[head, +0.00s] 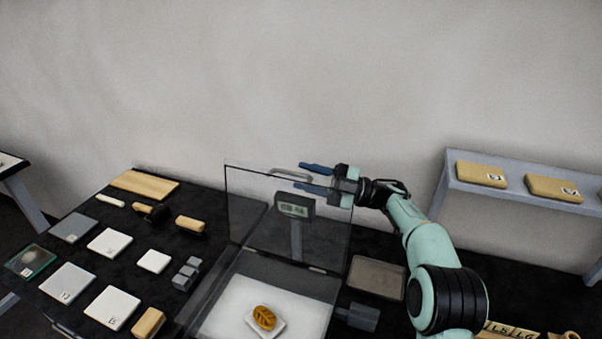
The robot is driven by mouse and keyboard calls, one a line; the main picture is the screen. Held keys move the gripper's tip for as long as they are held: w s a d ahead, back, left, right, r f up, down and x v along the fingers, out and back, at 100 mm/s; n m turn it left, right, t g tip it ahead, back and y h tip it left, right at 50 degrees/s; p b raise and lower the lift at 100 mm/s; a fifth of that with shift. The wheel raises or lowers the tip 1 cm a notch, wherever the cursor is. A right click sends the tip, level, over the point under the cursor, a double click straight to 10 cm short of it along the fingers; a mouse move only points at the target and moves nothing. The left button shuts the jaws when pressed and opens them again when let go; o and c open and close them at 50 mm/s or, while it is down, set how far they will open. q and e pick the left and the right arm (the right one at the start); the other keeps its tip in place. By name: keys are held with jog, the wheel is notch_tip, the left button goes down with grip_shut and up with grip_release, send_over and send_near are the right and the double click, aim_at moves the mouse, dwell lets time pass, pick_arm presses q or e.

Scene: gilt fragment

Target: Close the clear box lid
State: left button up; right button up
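The clear box lid (260,226) stands upright, hinged at the back edge of the clear box (222,303). The box is open and has a white floor. A golden leaf-like fragment (263,318) sits inside on a small white block. A grey handle (289,174) shows at the lid's top edge. My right gripper (314,177) is at the lid's upper right, fingers pointing left, one above the other with a gap between them. The upper finger is above the lid's edge and the lower one overlaps the pane. I cannot tell whether they touch the lid. My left gripper is out of view.
A small digital display (295,207) shows through the lid. White tiles (110,241), grey blocks (186,273) and wooden-handled tools (190,224) lie to the left. A grey tray (377,277) lies right of the box. A shelf (512,187) stands by the wall.

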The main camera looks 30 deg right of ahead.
jog(key=shift+x, duration=1)
jog(key=shift+c, duration=0.3)
grip_shut()
